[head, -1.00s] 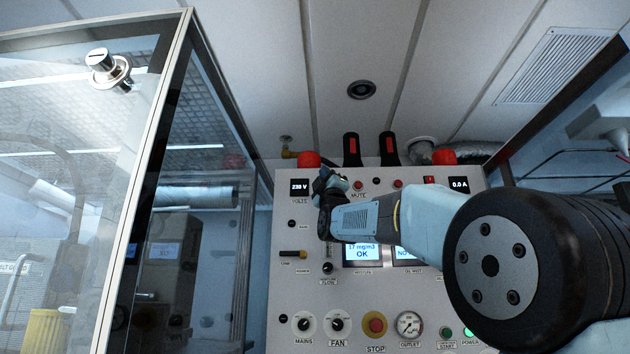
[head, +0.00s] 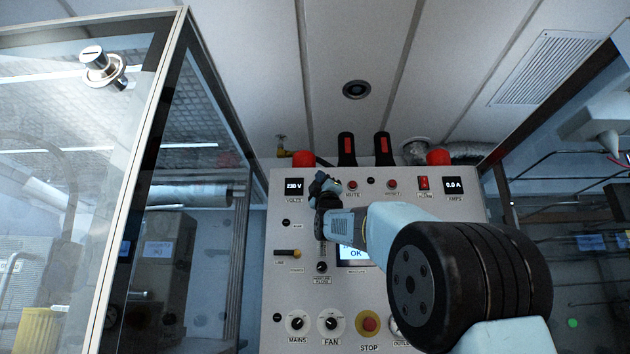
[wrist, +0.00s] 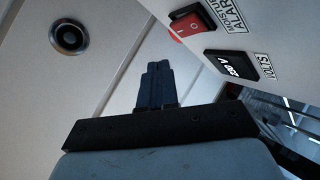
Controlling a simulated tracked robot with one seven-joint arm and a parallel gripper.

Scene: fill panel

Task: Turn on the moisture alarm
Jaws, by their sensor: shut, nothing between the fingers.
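In the head view my gripper (head: 322,182) is in front of the panel's upper left, just right of the volts display (head: 294,187), and hides the switch there.
Another red switch (head: 423,183) sits beside the amps display (head: 453,186). Mute (head: 352,185) and another red button (head: 391,185) lie between. Two black-red handles and two red domes rise above the panel (head: 272,240). A glass enclosure (head: 75,200) stands at left.

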